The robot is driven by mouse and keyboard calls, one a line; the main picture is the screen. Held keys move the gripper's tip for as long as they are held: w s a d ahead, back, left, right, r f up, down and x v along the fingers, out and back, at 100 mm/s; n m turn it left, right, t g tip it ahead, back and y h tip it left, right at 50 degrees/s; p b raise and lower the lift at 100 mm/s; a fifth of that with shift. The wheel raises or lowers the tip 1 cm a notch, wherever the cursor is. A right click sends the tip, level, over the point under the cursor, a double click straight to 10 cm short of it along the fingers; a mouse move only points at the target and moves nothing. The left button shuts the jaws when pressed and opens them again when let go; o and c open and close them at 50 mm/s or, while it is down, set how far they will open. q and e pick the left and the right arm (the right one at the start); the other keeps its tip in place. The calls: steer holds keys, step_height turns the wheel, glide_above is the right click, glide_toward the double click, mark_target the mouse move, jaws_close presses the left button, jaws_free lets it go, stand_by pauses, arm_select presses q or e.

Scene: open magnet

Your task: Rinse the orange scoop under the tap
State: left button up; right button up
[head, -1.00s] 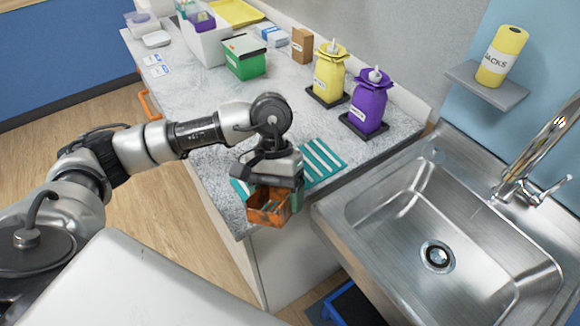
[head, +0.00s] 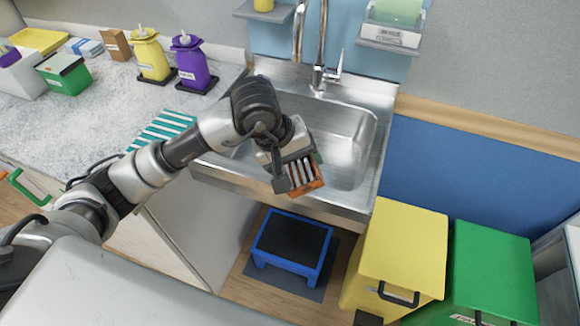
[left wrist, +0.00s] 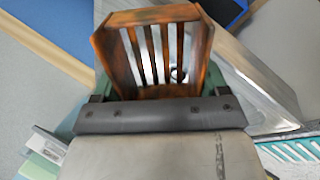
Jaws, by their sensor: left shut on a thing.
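The orange scoop (head: 306,174) is a box-like piece with slots. My left gripper (head: 289,170) is shut on it and holds it above the front edge of the steel sink (head: 352,135). In the left wrist view the slotted scoop (left wrist: 155,50) fills the top middle, with the sink (left wrist: 265,85) behind it. The chrome tap (head: 318,72) stands at the back of the sink, apart from the scoop. Part of the basin is hidden behind my left arm. My right gripper is in no view.
A teal striped mat (head: 160,130) lies on the counter left of the sink. Yellow (head: 152,60) and purple (head: 192,65) bottles stand at the back. A blue step stool (head: 292,240) and yellow (head: 405,240) and green (head: 490,260) bins stand on the floor.

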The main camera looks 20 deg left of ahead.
arm_select(q)
steer(key=shift+w, duration=0.55)
steer(key=w+a+f+b, duration=0.2)
steer(key=w+f+b, duration=0.1)
steer(key=w, duration=1)
steer(key=shift+a+b, duration=0.2)
steer(key=shift+b, duration=0.15)
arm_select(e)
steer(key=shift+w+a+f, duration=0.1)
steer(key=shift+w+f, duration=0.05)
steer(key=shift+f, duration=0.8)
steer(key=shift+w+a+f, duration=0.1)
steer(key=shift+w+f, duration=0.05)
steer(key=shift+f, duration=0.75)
arm_select(q)
steer(key=shift+r, duration=0.1)
steer(key=shift+d, duration=0.15)
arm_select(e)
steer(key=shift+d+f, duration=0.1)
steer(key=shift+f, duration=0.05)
arm_select(q)
steer(key=shift+w+d+b, duration=0.1)
steer(key=shift+d+b, duration=0.3)
steer(key=shift+d, duration=0.05)
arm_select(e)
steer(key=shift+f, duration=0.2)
arm_select(q)
steer(key=shift+a, duration=0.2)
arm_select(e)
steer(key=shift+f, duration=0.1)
